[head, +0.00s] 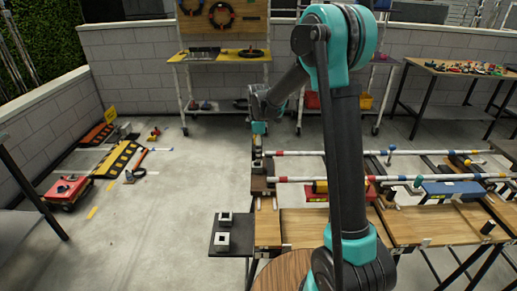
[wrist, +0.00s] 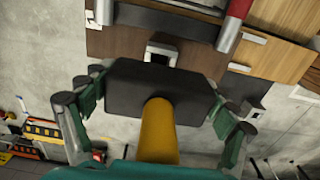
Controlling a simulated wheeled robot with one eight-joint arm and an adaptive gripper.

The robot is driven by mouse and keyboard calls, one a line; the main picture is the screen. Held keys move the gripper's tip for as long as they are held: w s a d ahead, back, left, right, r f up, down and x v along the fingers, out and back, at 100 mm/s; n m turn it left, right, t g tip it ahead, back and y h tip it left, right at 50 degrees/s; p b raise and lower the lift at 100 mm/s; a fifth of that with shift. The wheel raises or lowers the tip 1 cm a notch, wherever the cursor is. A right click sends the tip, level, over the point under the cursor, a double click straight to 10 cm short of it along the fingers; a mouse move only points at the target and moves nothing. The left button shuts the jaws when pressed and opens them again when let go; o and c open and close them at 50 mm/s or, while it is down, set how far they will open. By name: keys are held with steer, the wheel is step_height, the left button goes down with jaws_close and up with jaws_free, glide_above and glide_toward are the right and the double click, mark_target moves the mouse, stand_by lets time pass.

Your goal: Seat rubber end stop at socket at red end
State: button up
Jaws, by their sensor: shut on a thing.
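The rubber end stop (wrist: 125,85) is a black block with a yellow round stem (wrist: 158,130), seen in the wrist view. My gripper (wrist: 152,103) is shut on it, with teal-padded fingers on both sides. In the head view my gripper (head: 259,127) hangs near the left end of the rails, and the end stop is too small there to make out clearly. A pale square socket (wrist: 162,50) sits just beyond the block in the wrist view, partly hidden by it. A red rail end (wrist: 237,8) with a grey tip lies to its upper right. The block appears apart from the socket.
Two striped rails (head: 310,180) run right over wooden benches (head: 300,228). A dark side shelf (head: 232,246) holds two pale square-holed blocks (head: 222,238). A red cart (head: 68,190) and black-yellow ramps (head: 118,158) stand on the floor at left. Open floor lies between.

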steer(key=shift+f, duration=2.4)
steer(key=o, duration=0.8)
step_height(320, 180, up, 12)
steer(key=shift+f, duration=0.1)
steer(key=shift+s, duration=0.1)
